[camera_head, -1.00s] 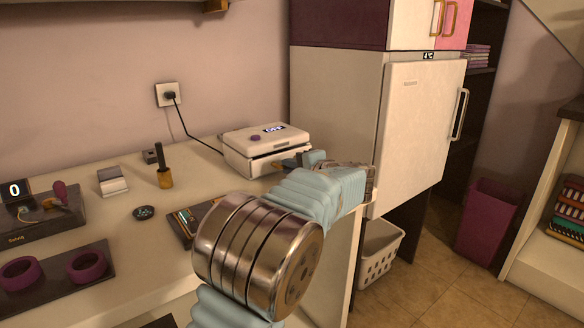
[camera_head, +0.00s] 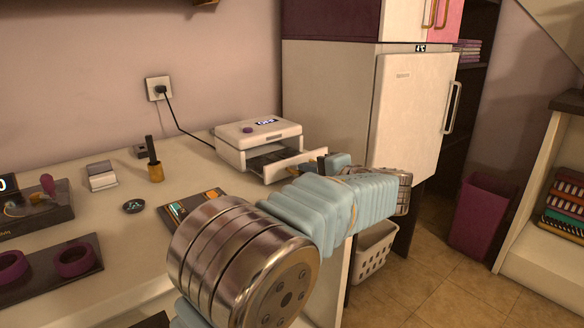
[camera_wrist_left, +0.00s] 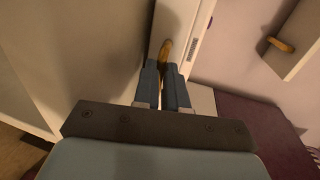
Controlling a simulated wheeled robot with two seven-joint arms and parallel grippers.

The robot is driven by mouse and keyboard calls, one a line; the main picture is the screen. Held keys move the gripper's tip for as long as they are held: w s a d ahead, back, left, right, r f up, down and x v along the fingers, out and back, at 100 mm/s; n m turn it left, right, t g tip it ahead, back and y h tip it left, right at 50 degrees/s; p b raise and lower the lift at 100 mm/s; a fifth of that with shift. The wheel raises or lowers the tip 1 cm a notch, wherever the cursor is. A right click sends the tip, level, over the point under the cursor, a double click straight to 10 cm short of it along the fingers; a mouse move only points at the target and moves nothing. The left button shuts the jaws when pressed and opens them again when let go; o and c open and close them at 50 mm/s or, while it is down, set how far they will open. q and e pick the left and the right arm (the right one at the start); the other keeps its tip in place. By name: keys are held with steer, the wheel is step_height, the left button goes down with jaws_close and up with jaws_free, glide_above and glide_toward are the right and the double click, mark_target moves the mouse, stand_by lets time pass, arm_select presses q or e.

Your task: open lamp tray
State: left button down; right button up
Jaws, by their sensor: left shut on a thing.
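The lamp unit (camera_head: 258,133) is a white box with a small display and a purple knob on top, standing at the back right of the worktop. Its tray (camera_head: 285,166) is partly out at the front, with a dark inside showing. My left gripper (camera_head: 322,162) is at the tray's front, mostly hidden behind my own arm in the head view. In the left wrist view the blue fingers of my left gripper (camera_wrist_left: 168,75) are closed on the orange tray handle (camera_wrist_left: 166,50) of the white tray front. My right gripper is not in view.
A white cabinet (camera_head: 413,110) stands right of the lamp unit. A white basket (camera_head: 372,250) and a purple bin (camera_head: 481,217) are on the floor.

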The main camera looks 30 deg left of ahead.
arm_select(q)
steer(key=v, duration=0.2)
steer(key=shift+s+d+f, duration=0.2)
steer(key=shift+d+f, duration=0.05)
steer(key=shift+d, duration=0.2)
steer(key=c, duration=1.2)
jaws_free()
steer(key=v, duration=1.3)
steer(key=shift+s+d+r, duration=0.1)
steer(key=shift+s+d, duration=0.05)
steer(key=shift+d, duration=0.15)
